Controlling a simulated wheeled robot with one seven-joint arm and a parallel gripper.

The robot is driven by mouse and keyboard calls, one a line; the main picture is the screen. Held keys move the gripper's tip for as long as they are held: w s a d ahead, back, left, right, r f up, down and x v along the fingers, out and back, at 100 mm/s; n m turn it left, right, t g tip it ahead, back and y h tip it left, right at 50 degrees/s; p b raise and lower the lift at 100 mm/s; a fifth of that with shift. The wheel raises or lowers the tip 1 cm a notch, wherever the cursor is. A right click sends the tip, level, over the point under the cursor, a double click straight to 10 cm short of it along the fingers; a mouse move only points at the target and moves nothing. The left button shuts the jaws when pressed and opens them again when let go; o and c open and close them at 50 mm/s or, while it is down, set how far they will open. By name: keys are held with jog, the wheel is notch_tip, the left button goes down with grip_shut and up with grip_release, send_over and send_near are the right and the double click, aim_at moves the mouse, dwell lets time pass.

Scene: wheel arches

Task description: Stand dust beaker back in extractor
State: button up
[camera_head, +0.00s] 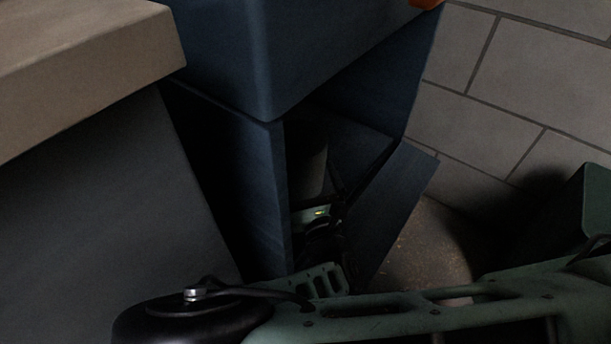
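The dust extractor (240,190) is a dark blue cabinet with an open compartment low at its front. A dim grey-brown upright shape (313,168) shows inside the opening; it may be the dust beaker, but shadow hides its outline. My gripper (318,212), with a small green light on its body, is at the opening and reaches into the compartment. Its fingers are lost in the dark, so I cannot tell whether they are open or hold anything.
The extractor's door or flap (402,208) stands open on the right. A beige-topped bench (85,60) is close on the left. A block wall (520,80) stands behind. Dusty floor (428,245) shows right of the door. My green arm crosses the bottom.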

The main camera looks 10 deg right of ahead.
jog(key=shift+f, duration=0.2)
jog(key=shift+r, duration=0.25)
jog(key=v, duration=0.2)
jog(key=p+v, duration=0.1)
jog(key=v, duration=0.1)
jog(key=r+p+v, duration=0.1)
jog(key=v, duration=0.1)
jog(key=shift+s, duration=0.1)
jog(key=shift+s+d+f+p, duration=0.1)
jog(key=shift+s+f+p, duration=0.2)
jog(key=shift+s, duration=0.35)
